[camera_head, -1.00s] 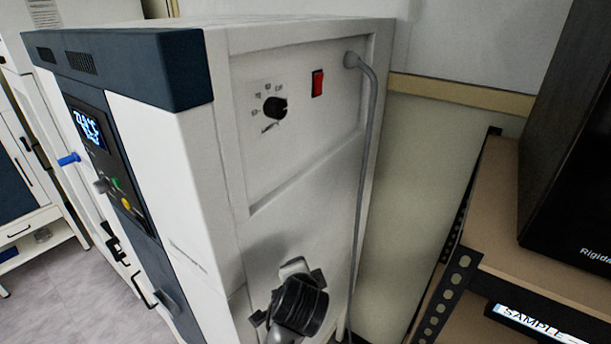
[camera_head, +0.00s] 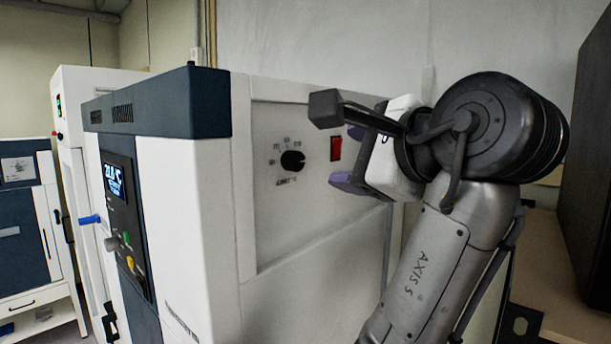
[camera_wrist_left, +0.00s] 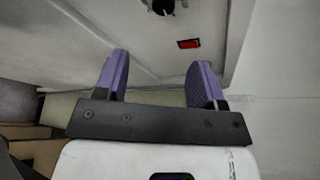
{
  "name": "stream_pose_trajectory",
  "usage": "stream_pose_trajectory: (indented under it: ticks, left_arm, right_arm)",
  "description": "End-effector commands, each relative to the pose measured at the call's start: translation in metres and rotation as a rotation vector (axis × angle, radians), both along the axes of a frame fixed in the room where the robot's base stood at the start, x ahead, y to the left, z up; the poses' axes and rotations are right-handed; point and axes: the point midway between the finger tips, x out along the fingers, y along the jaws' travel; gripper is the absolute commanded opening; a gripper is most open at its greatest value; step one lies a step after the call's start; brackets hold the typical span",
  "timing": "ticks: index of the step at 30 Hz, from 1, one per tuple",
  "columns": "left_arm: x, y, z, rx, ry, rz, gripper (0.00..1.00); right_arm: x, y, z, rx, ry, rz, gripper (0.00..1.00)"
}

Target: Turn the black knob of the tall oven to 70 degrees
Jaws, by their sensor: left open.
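The tall oven (camera_head: 185,190) is a white cabinet with dark blue trim. Its black knob (camera_head: 292,160) sits on the recessed side panel, ringed by printed marks too small to read. The knob shows partly, cut off, at the top of the left wrist view (camera_wrist_left: 165,5). My left gripper (camera_head: 347,157) is open and empty, to the right of the knob and apart from it, near the red switch. In the left wrist view its two purple fingers (camera_wrist_left: 160,62) stand spread below the knob. My right gripper is not in view.
A red switch (camera_head: 336,147) sits between the knob and my left gripper; it also shows in the left wrist view (camera_wrist_left: 189,43). The oven's front has a lit display (camera_head: 115,181). A dark box (camera_head: 588,185) on a shelf stands at the right. The panel left of the knob is clear.

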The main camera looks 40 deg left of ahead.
Motion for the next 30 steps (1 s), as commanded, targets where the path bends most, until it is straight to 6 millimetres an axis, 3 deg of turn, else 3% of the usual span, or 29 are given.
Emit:
stream_pose_trajectory:
  ticks: [7,21,30]
  left_arm:
    - [-0.003,0.012,0.006,0.009,0.015,0.016,0.63]
    - [0.025,0.089,-0.012,0.009,0.014,0.014,0.63]
    - [0.036,0.119,-0.019,0.01,0.012,0.013,0.63]
  right_arm:
    - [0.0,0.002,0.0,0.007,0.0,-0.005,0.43]
    - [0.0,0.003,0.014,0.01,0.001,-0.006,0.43]
    - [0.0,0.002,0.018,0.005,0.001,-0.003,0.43]
